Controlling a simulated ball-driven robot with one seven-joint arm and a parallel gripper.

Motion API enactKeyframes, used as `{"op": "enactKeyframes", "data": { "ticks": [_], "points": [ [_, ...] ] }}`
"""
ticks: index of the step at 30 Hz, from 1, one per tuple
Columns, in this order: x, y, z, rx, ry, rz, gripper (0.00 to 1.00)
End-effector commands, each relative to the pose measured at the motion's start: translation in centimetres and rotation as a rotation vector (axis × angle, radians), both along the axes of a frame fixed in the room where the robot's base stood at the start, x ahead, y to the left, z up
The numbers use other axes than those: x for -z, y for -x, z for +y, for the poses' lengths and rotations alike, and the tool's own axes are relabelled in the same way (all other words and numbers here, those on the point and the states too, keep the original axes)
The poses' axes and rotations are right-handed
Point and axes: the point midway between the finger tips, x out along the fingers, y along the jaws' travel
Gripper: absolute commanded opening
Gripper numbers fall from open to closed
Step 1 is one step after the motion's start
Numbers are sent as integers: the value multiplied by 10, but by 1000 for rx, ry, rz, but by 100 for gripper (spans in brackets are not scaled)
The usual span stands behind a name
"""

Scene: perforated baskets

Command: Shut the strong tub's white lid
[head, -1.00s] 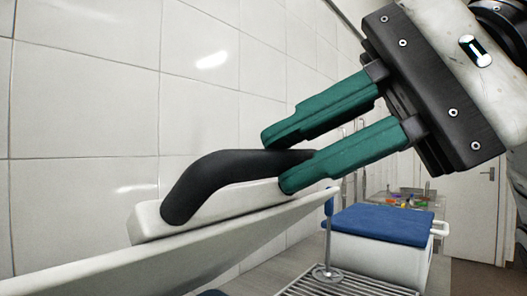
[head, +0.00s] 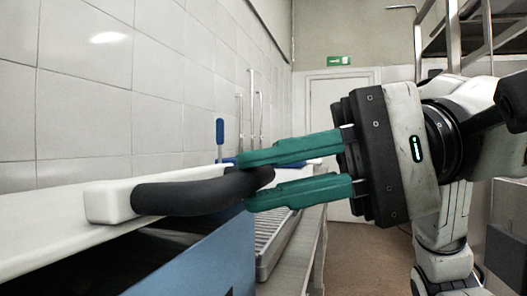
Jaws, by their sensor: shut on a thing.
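The white lid (head: 40,237) runs along the left of the head view, with a dark curved handle (head: 185,196) on its front. Below it is the blue wall of the tub (head: 205,268). A dark gap shows between the lid and the tub's rim, so the lid stands partly open. My gripper (head: 256,182) has green fingers, one above and one below the handle's right end, and is shut on it. The lid's far side and hinge are out of view.
A metal rack (head: 275,235) lies along the counter behind the tub. A blue-handled tool (head: 220,135) stands upright by the tiled wall. A door (head: 342,112) is at the back. Open floor (head: 345,258) lies right of the counter.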

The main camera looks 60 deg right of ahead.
Motion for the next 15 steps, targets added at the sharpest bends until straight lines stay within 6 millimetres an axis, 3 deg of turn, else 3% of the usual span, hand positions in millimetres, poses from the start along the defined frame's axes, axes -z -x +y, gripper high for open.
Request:
{"op": "enactKeyframes", "data": {
  "ticks": [1, 3, 15],
  "points": [
    [16, 0, -1, 1, -4, 2, 0],
    [26, 1, -1, 1, -5, 3, 0],
    [56, 2, -1, -2, 2, 12, 0]
  ]
}}
